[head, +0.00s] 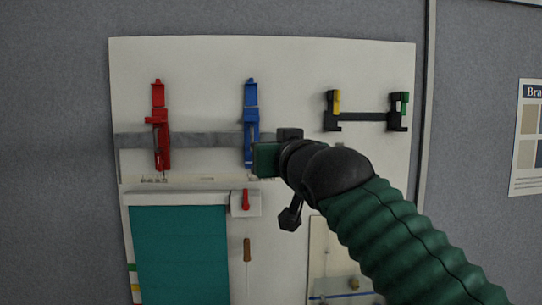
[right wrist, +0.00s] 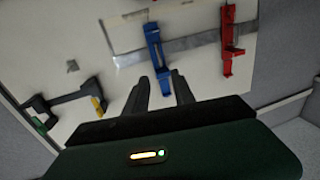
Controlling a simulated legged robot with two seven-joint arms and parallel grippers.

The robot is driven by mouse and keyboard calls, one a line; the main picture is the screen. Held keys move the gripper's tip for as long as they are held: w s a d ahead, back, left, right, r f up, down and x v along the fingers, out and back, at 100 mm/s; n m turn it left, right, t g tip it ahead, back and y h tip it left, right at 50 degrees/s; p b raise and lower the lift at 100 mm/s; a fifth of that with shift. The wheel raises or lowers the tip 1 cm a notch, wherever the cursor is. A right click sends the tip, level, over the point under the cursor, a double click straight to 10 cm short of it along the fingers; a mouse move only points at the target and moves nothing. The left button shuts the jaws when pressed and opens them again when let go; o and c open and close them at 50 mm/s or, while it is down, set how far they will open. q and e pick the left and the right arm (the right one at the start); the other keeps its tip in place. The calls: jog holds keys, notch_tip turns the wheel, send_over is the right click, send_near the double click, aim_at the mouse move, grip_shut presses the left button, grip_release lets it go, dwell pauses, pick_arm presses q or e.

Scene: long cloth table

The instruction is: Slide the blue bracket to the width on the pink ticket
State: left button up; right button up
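The blue bracket (head: 251,122) is upright on a grey horizontal rail (head: 205,140) on a white board, to the right of a red bracket (head: 160,125). My right gripper (head: 268,155) covers part of the rail and the area just right of the blue bracket's lower end. In the right wrist view my right gripper (right wrist: 161,88) has its two dark fingers apart, with one end of the blue bracket (right wrist: 153,45) showing between them. Contact cannot be told. I cannot make out a pink ticket. My left gripper is not in view.
A dark bar with yellow and green clips (head: 365,117) is at the upper right of the board. A teal panel (head: 182,255) hangs at the lower left, with a small red clip (head: 245,199) beside it. A poster (head: 527,140) is at far right.

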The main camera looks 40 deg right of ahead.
jog(key=shift+w, duration=0.1)
jog(key=p, duration=1.5)
send_near(252, 140)
jog(key=x, duration=0.9)
jog(key=shift+d, duration=0.1)
grip_shut()
